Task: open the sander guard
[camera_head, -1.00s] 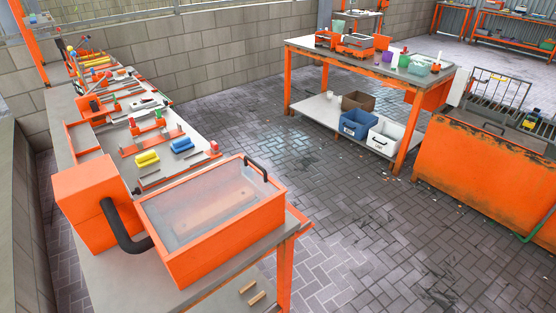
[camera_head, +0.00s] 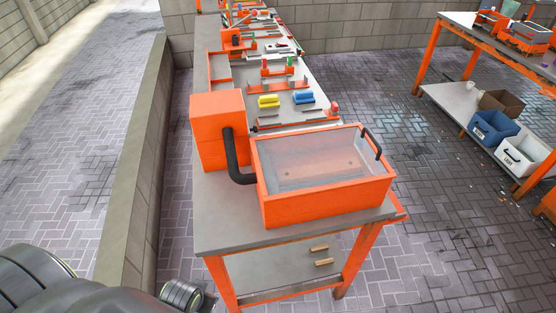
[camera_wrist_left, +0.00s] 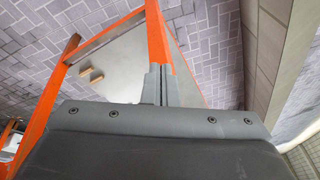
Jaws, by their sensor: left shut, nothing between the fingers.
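The sander is an orange box with a clear guard (camera_head: 325,158) on top, lying closed as far as I can see. A black handle (camera_head: 371,143) stands at the guard's right edge. A black hose (camera_head: 234,160) joins the box to an orange housing (camera_head: 219,130) on its left. In the left wrist view my left gripper (camera_wrist_left: 162,84) is shut and empty, with the bench's orange leg and lower shelf beyond it. In the head view part of my left arm shows at the bottom left, apart from the bench. My right gripper is not in view.
The sander stands on the near end of a long grey bench (camera_head: 225,232) with orange legs. Yellow (camera_head: 268,101) and blue (camera_head: 304,98) blocks lie behind it. Two wooden pieces (camera_head: 321,256) lie on the lower shelf.

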